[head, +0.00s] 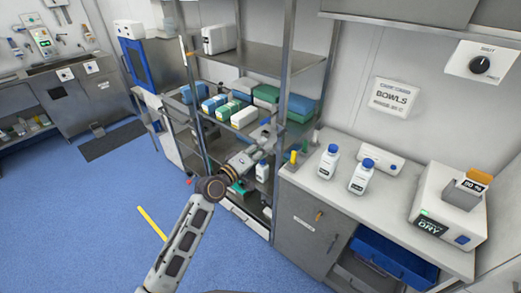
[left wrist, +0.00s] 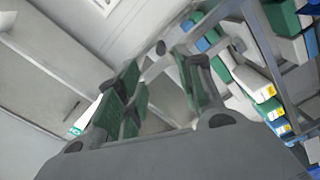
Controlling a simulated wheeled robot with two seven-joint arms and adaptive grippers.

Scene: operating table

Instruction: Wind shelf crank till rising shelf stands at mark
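The tall metal shelf unit (head: 286,70) stands at the centre of the head view. One of its shelves (head: 203,118) carries blue, green and white boxes. A small orange-yellow mark (head: 184,46) shows on its left front post. My left gripper (head: 268,136) is at the unit's right front post, at about the height of the boxes. My right gripper is out of view.
A counter (head: 325,190) right of the unit holds two blue-capped bottles (head: 328,161) and a white dryer box (head: 447,205). Below it a blue drawer (head: 392,258) stands open. A yellow strip (head: 152,222) lies on the blue floor, which is otherwise mostly clear at left.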

